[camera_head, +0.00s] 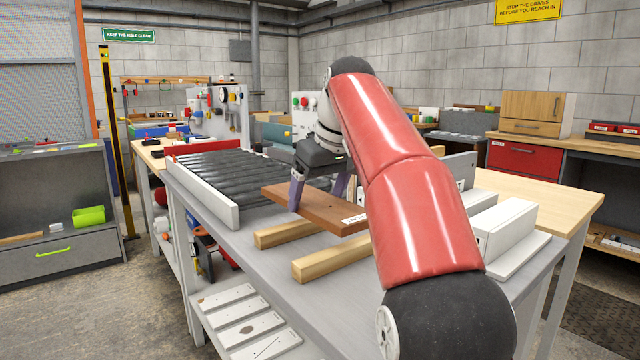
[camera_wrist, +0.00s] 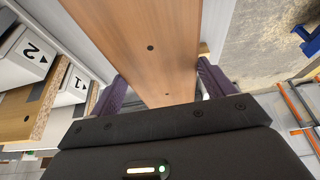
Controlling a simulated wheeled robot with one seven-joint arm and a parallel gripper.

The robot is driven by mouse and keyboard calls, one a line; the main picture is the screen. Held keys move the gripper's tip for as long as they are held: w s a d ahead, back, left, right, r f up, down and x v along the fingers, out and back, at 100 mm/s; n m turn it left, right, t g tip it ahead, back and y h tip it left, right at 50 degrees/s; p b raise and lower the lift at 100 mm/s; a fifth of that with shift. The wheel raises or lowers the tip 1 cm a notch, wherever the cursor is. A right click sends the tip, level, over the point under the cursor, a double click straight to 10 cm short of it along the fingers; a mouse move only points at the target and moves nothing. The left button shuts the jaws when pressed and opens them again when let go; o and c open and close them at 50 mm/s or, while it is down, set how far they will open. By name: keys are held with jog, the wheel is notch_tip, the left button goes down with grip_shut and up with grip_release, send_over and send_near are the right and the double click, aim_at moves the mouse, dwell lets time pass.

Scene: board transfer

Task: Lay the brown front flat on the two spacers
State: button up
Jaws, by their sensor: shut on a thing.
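The brown front (camera_head: 325,210) is a long flat board with a pale label near its near end. My gripper (camera_head: 317,192) is shut on it, with purple fingers along its two long edges. The two spacers are pale wooden bars on the grey bench: one (camera_head: 285,233) farther back, the other (camera_head: 325,263) nearer. The board is over their right parts and looks close to flat. I cannot tell whether it touches them.
A black roller conveyor (camera_head: 230,180) with a white side rail lies behind to the left on the grey bench (camera_head: 240,255). White blocks (camera_head: 505,225) stand to the right of my arm.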

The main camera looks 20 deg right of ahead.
jog(key=shift+f+b, duration=1.2)
jog(key=shift+f, duration=1.25)
jog(key=shift+f, duration=0.3)
jog(key=o, duration=1.1)
jog(key=p+v, duration=0.2)
jog(key=v, duration=0.6)
jog(key=shift+f, duration=0.1)
jog(key=shift+s, duration=0.1)
